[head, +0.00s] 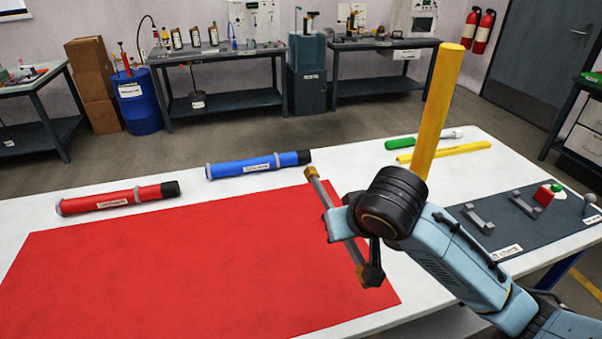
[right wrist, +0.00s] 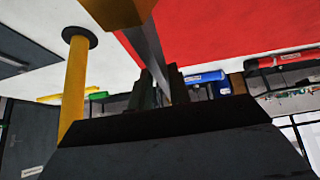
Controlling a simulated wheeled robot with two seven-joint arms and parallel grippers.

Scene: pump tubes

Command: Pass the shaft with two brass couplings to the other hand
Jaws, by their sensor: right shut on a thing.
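The shaft is a thin grey rod with brass couplings (head: 311,173) at its ends. In the head view it hangs tilted over the right edge of the red mat, upper end to the left. My right gripper (head: 343,224) is shut around its middle, hiding part of it. The lower coupling is partly covered by a dark part. In the right wrist view my right gripper (right wrist: 162,88) clasps the shaft (right wrist: 149,48), with one coupling (right wrist: 118,8) close to the camera. My left gripper is in neither view.
A red mat (head: 190,275) covers the white table's front, with a red tube (head: 115,199) and a blue tube (head: 255,165) behind it. A yellow post (head: 437,110) rises behind my right arm. Green (head: 405,143) and yellow (head: 450,152) tubes and a dark mat (head: 515,240) lie right.

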